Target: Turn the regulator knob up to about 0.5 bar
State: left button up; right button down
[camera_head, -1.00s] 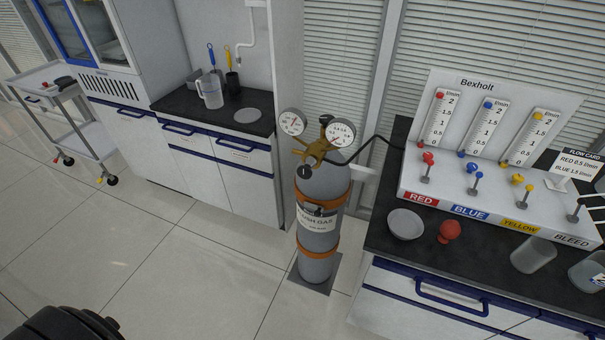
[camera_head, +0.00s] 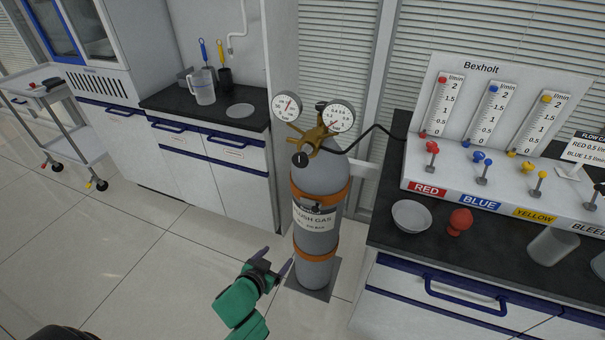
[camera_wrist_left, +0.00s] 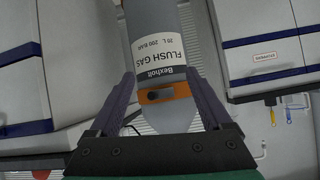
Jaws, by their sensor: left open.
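The gas cylinder (camera_head: 317,215) stands upright with a brass regulator (camera_head: 318,140) and two round gauges, a left one (camera_head: 286,106) and a right one (camera_head: 339,116). A dark knob (camera_head: 301,159) sits at the regulator's front; its setting is too small to read. Another dark knob (camera_head: 321,105) is on top. My left gripper (camera_head: 273,262) is open and empty, low in front of the cylinder and well below the regulator. The left wrist view shows the cylinder's label (camera_wrist_left: 157,60) upside down between the fingers; the regulator is not seen there. My right gripper is not in view.
A counter with the flow panel (camera_head: 485,185), a bowl (camera_head: 411,215) and a red bulb (camera_head: 460,221) stands close to the cylinder's right. A black hose (camera_head: 375,134) runs from the regulator to the panel. Cabinets (camera_head: 215,170) stand behind left. The floor in front is clear.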

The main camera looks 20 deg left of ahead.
pick_arm(q)
notch_tip(320, 180, up, 9)
jog(key=w+d+t+b, duration=0.1)
jog(key=w+t+b, duration=0.1)
jog(key=t, duration=0.1)
jog(key=n+t, duration=0.1)
jog(key=t, duration=0.2)
send_near(300, 161)
jog(key=w+p, duration=0.1)
jog(key=w, duration=0.4)
jog(key=w+p, duration=0.1)
jog(key=w, duration=0.4)
jog(key=shift+w+d+f, duration=0.15)
jog(key=shift+w+f, duration=0.05)
jog(key=shift+w, duration=0.15)
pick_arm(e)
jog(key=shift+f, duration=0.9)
pick_arm(q)
grip_shut()
